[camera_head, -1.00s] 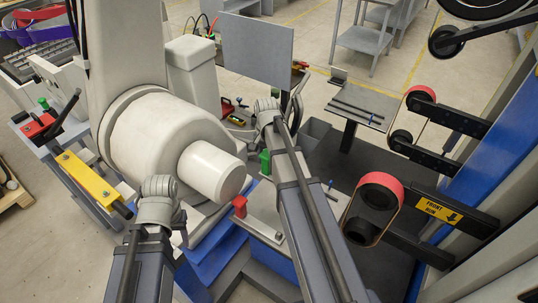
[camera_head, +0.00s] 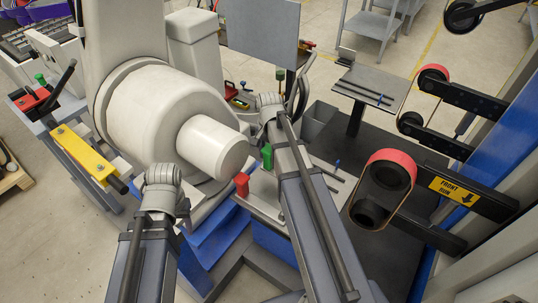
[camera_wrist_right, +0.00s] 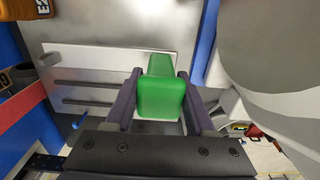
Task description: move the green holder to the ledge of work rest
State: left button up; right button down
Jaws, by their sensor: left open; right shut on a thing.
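The green holder is a bright green block (camera_wrist_right: 160,97) clasped between the two dark fingers of my right gripper (camera_wrist_right: 155,100) in the right wrist view. It also shows in the head view (camera_head: 267,157), beside my right forearm. Below it is a grey plate with dark rods (camera_head: 325,183), apart from the holder as far as I can tell; a pale raised strip (camera_wrist_right: 108,62) shows on this surface in the wrist view. I cannot tell which edge is the ledge. My left gripper (camera_head: 163,180) is left of the plate, away from the holder; its fingers are mostly hidden.
A red block (camera_head: 241,186) stands at the plate's left edge. A large white cylinder (camera_head: 213,148) is close on the left. Belt rollers with red rims (camera_head: 388,170) are on the right. Another table with rods (camera_head: 366,85) stands farther back.

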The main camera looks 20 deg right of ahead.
aim_at(269, 166)
jog(key=shift+f+b, duration=2.3)
jog(key=shift+f, duration=0.4)
jog(key=shift+f+b, duration=0.3)
jog(key=shift+b, duration=0.05)
jog(key=shift+c, duration=0.9)
grip_release()
jog(key=shift+r, duration=0.2)
notch_tip(269, 166, up, 8)
jog(key=p, duration=0.8)
jog(key=shift+f, duration=0.15)
jog(key=shift+f, duration=0.1)
